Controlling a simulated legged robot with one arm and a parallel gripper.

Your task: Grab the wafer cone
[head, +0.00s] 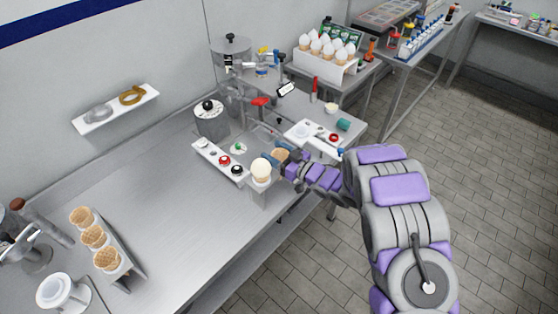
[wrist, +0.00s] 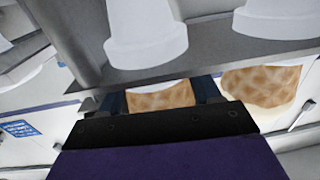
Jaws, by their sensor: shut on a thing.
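My gripper (head: 282,157) is shut on a brown wafer cone (head: 280,154) at the near edge of the metal counter. In the wrist view, the dark fingers of my gripper (wrist: 160,97) stand on both sides of the tan, waffle-patterned wafer cone (wrist: 160,95). Most of this cone is hidden by the gripper and a grey edge. A second cone with a pale round top (head: 261,168) stands just left of it. A waffle-patterned piece (wrist: 262,84) also shows right of my gripper in the wrist view.
Three wafer cones (head: 95,237) stand in a rack at the left. A white strip with small bowls (head: 222,160) lies behind my gripper. White cup-like shapes (wrist: 145,35) are close above my gripper in the wrist view. The middle of the counter (head: 170,200) is clear.

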